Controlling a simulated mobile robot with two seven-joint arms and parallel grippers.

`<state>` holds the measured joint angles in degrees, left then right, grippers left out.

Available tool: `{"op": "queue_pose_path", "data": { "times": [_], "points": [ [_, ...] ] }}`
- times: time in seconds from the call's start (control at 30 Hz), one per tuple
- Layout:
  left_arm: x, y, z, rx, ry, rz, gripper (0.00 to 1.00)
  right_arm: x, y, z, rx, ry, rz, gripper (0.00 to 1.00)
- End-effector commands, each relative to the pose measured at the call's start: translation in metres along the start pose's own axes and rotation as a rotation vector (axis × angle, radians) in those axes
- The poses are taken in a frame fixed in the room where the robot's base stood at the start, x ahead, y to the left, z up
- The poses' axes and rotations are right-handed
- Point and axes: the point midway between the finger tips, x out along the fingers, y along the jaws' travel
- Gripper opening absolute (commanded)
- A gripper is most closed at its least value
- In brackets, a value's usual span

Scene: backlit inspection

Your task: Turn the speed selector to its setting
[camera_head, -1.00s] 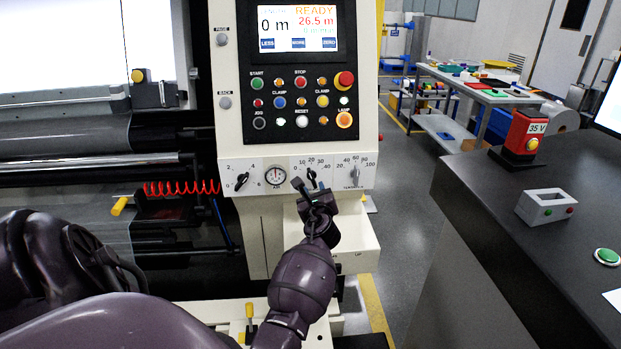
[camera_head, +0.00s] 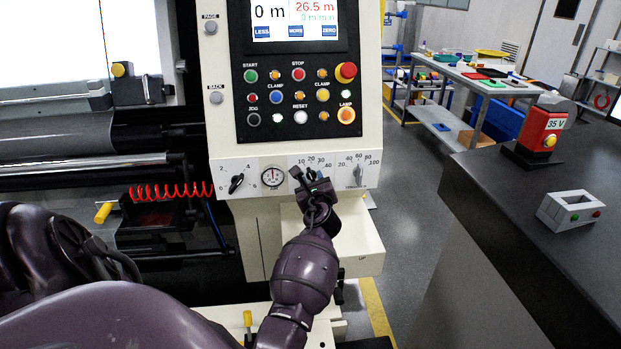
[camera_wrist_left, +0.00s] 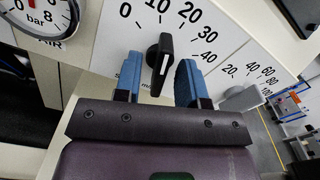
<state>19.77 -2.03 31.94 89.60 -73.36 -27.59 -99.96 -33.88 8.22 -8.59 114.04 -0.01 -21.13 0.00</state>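The speed selector (camera_wrist_left: 160,62) is a black knob with a white line, on a white panel with a printed scale from 0 to 40. Its narrow top end points roughly between 10 and 20. My left gripper (camera_wrist_left: 158,82) is open in the left wrist view, with one blue finger on each side of the knob and visible gaps between. In the head view the left gripper (camera_head: 311,178) is in front of the selector and mostly hides it. The right gripper is not in view.
A pressure gauge (camera_head: 272,177) and another black knob (camera_head: 236,183) are left of the selector. A grey knob (camera_head: 358,173) is to its right. The button panel (camera_head: 298,98) is above. A dark counter (camera_head: 490,180) with a red 35 V box (camera_head: 537,133) is at right.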

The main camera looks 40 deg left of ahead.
Motion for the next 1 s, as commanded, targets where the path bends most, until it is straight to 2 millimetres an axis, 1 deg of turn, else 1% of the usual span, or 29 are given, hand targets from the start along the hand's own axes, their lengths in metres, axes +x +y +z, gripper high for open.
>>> {"op": "queue_pose_path", "data": {
  "times": [0.43,0.67,0.7,1.0],
  "points": [
    [-0.0009,-0.0015,-0.0005,0.000,0.000,0.001,0.37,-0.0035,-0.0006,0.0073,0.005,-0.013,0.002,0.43],
    [-0.0009,-0.0014,-0.0006,0.000,0.000,0.001,0.02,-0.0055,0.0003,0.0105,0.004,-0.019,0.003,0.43],
    [-0.0009,-0.0014,-0.0006,0.000,0.000,0.001,0.00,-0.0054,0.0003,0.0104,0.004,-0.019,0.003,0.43],
    [-0.0008,-0.0012,-0.0009,-0.023,0.000,0.000,0.00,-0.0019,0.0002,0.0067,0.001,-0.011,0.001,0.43]
  ]
}}
